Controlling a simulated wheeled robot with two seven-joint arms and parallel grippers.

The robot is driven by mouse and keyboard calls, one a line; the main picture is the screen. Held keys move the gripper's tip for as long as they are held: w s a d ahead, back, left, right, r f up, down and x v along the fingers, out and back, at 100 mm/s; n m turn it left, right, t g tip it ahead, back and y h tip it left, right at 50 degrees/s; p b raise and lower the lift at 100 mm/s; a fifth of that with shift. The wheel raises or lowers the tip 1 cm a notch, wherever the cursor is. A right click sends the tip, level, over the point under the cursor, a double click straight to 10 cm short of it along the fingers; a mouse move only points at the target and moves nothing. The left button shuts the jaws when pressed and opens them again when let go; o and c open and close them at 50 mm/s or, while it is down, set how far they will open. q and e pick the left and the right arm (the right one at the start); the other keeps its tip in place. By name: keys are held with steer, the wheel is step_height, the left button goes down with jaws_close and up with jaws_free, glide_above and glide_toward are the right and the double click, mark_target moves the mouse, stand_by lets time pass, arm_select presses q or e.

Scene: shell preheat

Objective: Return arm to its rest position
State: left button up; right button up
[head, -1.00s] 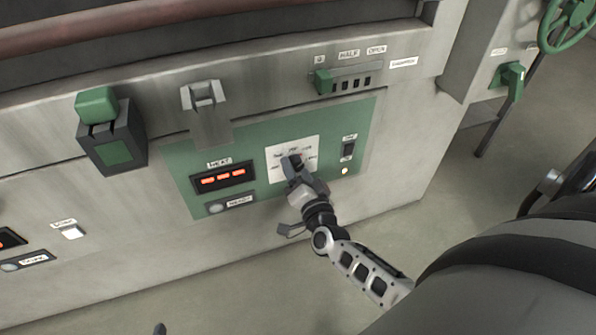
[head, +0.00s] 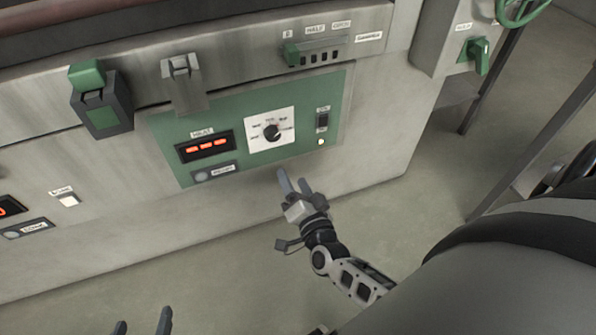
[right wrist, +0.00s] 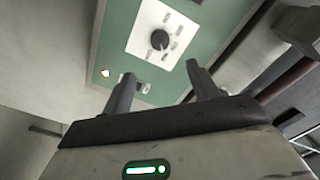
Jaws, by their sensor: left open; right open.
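My right gripper (head: 296,183) is open and empty in the head view. It is apart from the green control panel (head: 232,168), just below its lower edge in the picture. The black dial (head: 271,132) sits on a white plate on that panel. In the right wrist view the open fingers of my right gripper (right wrist: 160,85) frame the panel, with the dial (right wrist: 160,40) beyond them and nothing between them. My left gripper (head: 143,324) shows only its two finger tips at the bottom edge of the head view, spread apart; the rest is out of view.
The panel also holds a lit red display (head: 206,146) and a dark switch (head: 322,121) above a small lit lamp. A green lever (head: 480,56) is at the right. Clear floor lies below the machine.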

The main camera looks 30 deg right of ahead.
steer(key=shift+s+a, duration=0.15)
steer(key=shift+s, duration=0.65)
steer(key=shift+a, duration=0.1)
steer(key=s+a+r+n+g+y, duration=0.3)
steer(key=s+a+n+g+y, duration=0.3)
steer(key=s+a+n, duration=0.4)
steer(key=s+n+y, duration=0.1)
steer(key=s+n, duration=0.1)
steer(key=n, duration=0.2)
steer(key=shift+s+g, duration=0.3)
steer(key=shift+g, duration=0.1)
